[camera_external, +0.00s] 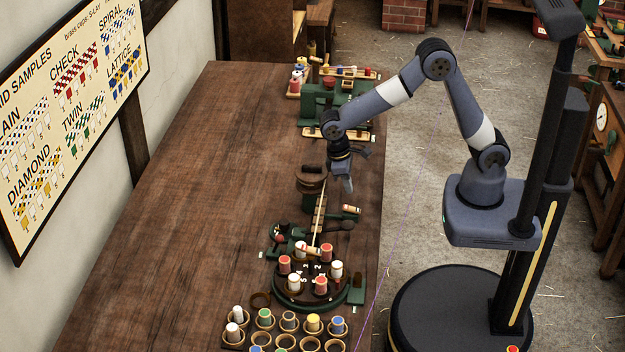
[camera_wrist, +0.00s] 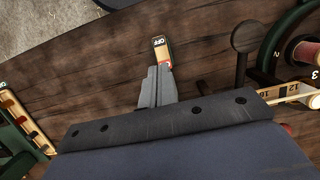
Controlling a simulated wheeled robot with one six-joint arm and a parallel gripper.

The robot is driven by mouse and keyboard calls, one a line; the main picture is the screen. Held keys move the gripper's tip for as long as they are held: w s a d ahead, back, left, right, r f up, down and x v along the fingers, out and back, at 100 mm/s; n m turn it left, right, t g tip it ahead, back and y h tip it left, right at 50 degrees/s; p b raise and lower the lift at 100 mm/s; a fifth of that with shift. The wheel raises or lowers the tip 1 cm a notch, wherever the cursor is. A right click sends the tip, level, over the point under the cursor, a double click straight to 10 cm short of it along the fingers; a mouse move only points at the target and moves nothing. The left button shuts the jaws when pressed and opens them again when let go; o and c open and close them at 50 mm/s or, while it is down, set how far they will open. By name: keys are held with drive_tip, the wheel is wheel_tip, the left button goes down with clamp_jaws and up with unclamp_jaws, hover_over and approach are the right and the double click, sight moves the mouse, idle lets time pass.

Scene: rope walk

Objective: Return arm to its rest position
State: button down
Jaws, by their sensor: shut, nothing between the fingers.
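My gripper (camera_external: 347,186) hangs over the right side of the long wooden bench (camera_external: 190,200), pointing down. It is shut and empty. In the wrist view my gripper (camera_wrist: 158,72) shows its two fingers together, with nothing between them. A small block marked "OFF" (camera_wrist: 161,46) lies just beyond the fingertips in that view. My arm is bent, reaching left from its column out over the bench.
A round green stand (camera_external: 312,292) with red and white spools is on the bench nearby. Several cups with coloured spools (camera_external: 288,322) stand at the near end. A green machine (camera_external: 335,100) sits farther back. The bench's left part is clear.

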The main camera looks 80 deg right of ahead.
drive_tip(key=v, duration=0.8)
drive_tip(key=w+a+r+n+y, duration=0.2)
drive_tip(key=a+n+y, duration=0.2)
drive_tip(key=a, duration=0.6)
drive_tip(key=w+a+r+n+y+p, duration=0.1)
drive_tip(key=a+n+y, duration=0.3)
drive_tip(key=a, duration=0.5)
drive_tip(key=shift+w+a+r+n+y, duration=0.35)
drive_tip(key=shift+w+y, duration=0.25)
drive_tip(key=shift+y, duration=0.1)
drive_tip(key=c, duration=2.2)
unclamp_jaws()
